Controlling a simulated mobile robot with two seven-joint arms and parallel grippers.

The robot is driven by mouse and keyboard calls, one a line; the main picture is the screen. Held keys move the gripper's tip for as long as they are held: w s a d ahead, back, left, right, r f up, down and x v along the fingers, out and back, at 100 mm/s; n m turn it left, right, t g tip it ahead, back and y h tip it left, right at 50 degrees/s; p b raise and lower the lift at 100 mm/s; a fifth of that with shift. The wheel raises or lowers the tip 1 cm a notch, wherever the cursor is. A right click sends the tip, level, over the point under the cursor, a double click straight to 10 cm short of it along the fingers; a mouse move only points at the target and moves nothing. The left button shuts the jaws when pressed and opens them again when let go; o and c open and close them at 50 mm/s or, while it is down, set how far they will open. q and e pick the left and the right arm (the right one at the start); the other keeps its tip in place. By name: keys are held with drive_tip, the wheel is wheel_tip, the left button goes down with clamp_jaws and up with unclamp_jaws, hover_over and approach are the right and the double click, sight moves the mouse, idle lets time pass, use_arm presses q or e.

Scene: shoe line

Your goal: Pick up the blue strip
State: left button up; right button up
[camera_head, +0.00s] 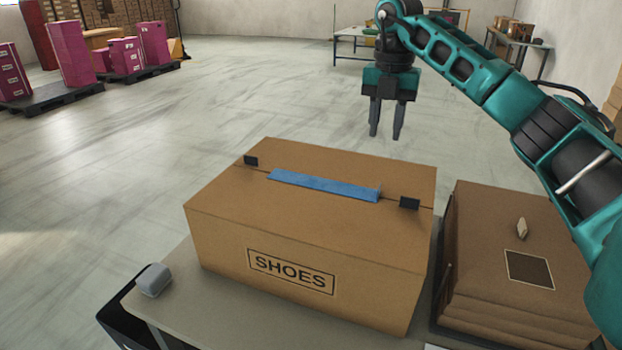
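The blue strip (323,186) lies along the top seam of a closed brown cardboard box marked SHOES (310,243), between two small black pieces. Its right end looks slightly raised. My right gripper (385,132) hangs fingers-down, above and beyond the strip's right end, apart from the box. Its two fingers are spread with a gap between them, and nothing is held. My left gripper is not in view.
The box stands on a grey table (230,305). A small grey object (154,280) sits at its left corner. A stack of flat brown cardboard (515,260) stands right of the box. Pallets with magenta boxes (73,55) are far off on open floor.

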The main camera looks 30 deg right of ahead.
sight(379, 187)
drive_tip(key=f, duration=0.4)
drive_tip(key=f+b, duration=0.1)
drive_tip(key=f, duration=0.3)
drive_tip(key=s+f, duration=0.1)
drive_tip(key=f, duration=0.3)
drive_tip(key=shift+a+f, duration=0.2)
clamp_jaws()
